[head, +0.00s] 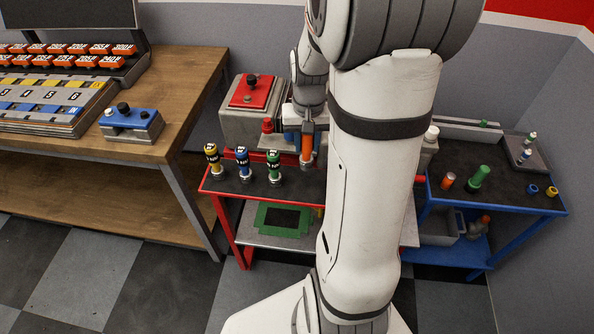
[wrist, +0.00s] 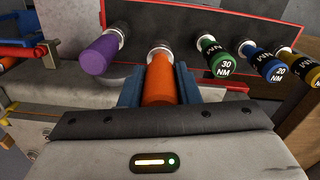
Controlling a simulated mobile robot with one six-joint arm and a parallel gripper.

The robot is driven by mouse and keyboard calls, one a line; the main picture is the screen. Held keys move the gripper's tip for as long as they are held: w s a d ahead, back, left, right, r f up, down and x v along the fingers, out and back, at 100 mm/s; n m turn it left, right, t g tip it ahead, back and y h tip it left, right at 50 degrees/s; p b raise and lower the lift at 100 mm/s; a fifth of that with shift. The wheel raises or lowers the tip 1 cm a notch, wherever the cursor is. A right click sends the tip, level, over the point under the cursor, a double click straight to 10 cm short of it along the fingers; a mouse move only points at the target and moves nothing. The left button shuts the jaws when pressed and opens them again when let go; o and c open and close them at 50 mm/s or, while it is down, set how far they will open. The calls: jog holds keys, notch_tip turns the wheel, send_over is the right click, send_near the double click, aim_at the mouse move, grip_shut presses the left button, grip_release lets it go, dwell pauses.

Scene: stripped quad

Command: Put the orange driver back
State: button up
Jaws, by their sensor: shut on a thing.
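The orange driver (head: 307,148) is upright between the fingers of my gripper (head: 306,128), at the right end of the visible row on the red-edged cart. In the wrist view its orange handle (wrist: 159,88) sits between the two blue fingers of my gripper (wrist: 159,76), which are shut on it. A silver collar shows at its far end, close to the dark cart top (wrist: 180,50). I cannot tell whether it is fully seated or slightly raised. The purple driver (wrist: 98,55) stands beside it, and the green driver (wrist: 214,58) is on its other side.
Yellow (head: 213,157), blue (head: 242,162) and green drivers stand left of my gripper. A grey box with a red top (head: 250,91) is behind them. My arm hides the cart's right part. A blue cart (head: 515,197) stands right, a wooden bench (head: 185,85) left.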

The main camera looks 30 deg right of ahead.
aim_at(306, 158)
notch_tip(306, 158, down, 5)
jog(key=shift+w+f, duration=0.1)
jog(key=shift+w, duration=0.05)
jog(key=shift+a+f, duration=0.1)
jog(key=shift+f, duration=1.6)
jog(key=shift+f, duration=0.25)
jog(key=o, duration=1.1)
jog(key=shift+r, duration=0.1)
